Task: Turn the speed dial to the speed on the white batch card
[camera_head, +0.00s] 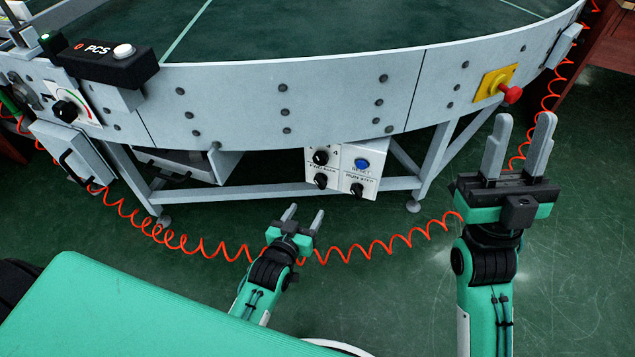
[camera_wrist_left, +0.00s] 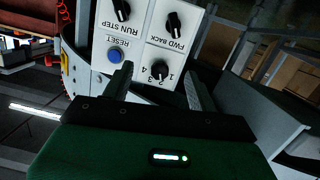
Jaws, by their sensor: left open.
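A white control panel (camera_head: 343,172) hangs under the conveyor's front. Its upper-left black knob (camera_head: 320,157) has numbers 1 to 4 around it. In the left wrist view, which is upside down, this numbered knob (camera_wrist_left: 158,70) shows between my fingertips; its exact setting is too small to tell. My left gripper (camera_head: 303,214) is open and empty, below and in front of the panel, apart from it. It also shows in the left wrist view (camera_wrist_left: 158,84). My right gripper (camera_head: 521,130) is open and empty at the right. I cannot make out a white batch card.
The panel also holds a blue RESET button (camera_head: 362,165), a FWD/BACK knob (camera_head: 320,181) and a RUN/STEP knob (camera_head: 356,190). A coloured-scale dial (camera_head: 66,110) is at far left. A red stop button (camera_head: 511,94) sits at right. An orange coiled cable (camera_head: 390,240) hangs nearby.

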